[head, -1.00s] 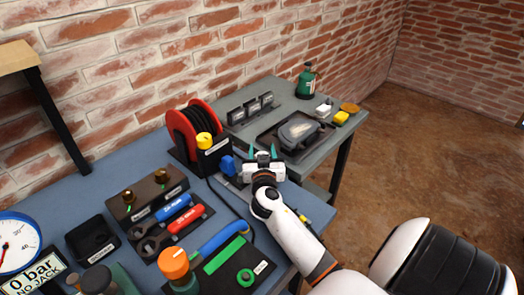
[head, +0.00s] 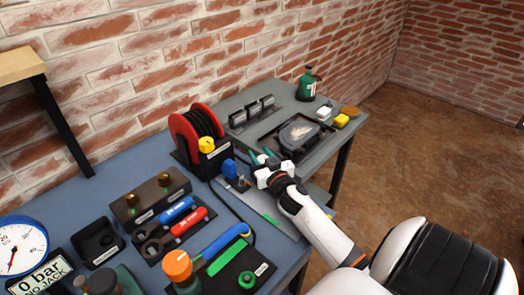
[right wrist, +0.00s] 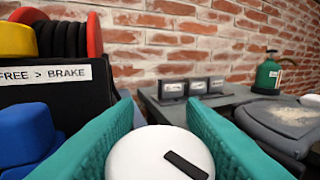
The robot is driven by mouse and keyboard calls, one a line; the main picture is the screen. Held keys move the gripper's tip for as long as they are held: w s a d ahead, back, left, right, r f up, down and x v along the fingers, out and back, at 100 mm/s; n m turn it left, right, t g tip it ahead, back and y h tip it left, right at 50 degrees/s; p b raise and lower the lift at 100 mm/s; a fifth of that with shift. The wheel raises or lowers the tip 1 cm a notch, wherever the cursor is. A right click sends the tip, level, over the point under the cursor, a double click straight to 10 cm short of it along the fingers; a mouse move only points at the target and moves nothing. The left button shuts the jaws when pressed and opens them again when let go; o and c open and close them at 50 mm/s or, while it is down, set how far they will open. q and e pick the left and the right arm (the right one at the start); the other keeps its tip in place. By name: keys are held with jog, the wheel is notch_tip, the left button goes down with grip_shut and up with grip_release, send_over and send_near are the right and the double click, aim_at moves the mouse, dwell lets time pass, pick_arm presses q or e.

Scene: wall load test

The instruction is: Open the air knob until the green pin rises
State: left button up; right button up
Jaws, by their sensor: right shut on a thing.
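My right gripper (head: 263,157) is over the bench, beside a blue block-like part (head: 229,168). In the right wrist view its two teal fingers (right wrist: 160,140) are on either side of a white round knob (right wrist: 158,155) with a black mark on its face, and are shut on it. I cannot read a label on this knob. The blue part also shows at the left of the wrist view (right wrist: 28,135). I cannot make out a rising green pin; small green marks (head: 143,213) show on a dark box with two brass knobs. My left gripper is not in view.
A red and black reel (head: 196,130) with a yellow knob (head: 206,145) stands left of the gripper. A gauge (head: 20,245) and "0 bar" display (head: 42,277) are at lower left.

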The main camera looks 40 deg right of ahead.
jog(key=n+y+p, duration=0.1)
jog(key=n+y, duration=0.1)
jog(key=y, duration=0.1)
jog(key=shift+r+t, duration=0.15)
jog(key=shift+t, duration=0.15)
jog(key=n+y, duration=0.2)
jog(key=shift+a+y+p, duration=0.2)
jog(key=shift+y+p, duration=0.2)
jog(key=n+y, duration=0.1)
jog(key=y, duration=0.1)
jog(key=shift+a+f+n+y, duration=0.15)
jog(key=shift+f+n+y, duration=0.05)
jog(key=shift+n+y, duration=0.6)
jog(key=shift+y, duration=0.4)
jog(key=shift+a+f+n+g+y+b, duration=0.1)
jog(key=shift+n+g+y+b, duration=0.3)
jog(key=shift+y+b, duration=0.15)
jog(key=n+y+b, duration=0.1)
jog(key=n+g+y+b, duration=0.1)
jog(key=y, duration=0.1)
jog(key=n+g+y+b, duration=0.1)
jog(key=shift+s+a+y, duration=0.1)
jog(key=shift+a+y, duration=0.15)
jog(key=shift+s+a+n+g+y+b, duration=0.1)
jog(key=shift+n+g+y+b, duration=0.55)
jog(key=shift+b, duration=0.2)
jog(key=shift+s+a+n+g+y+b, duration=0.1)
jog(key=shift+n+g+y+b, duration=0.5)
jog(key=shift+g+b, duration=0.2)
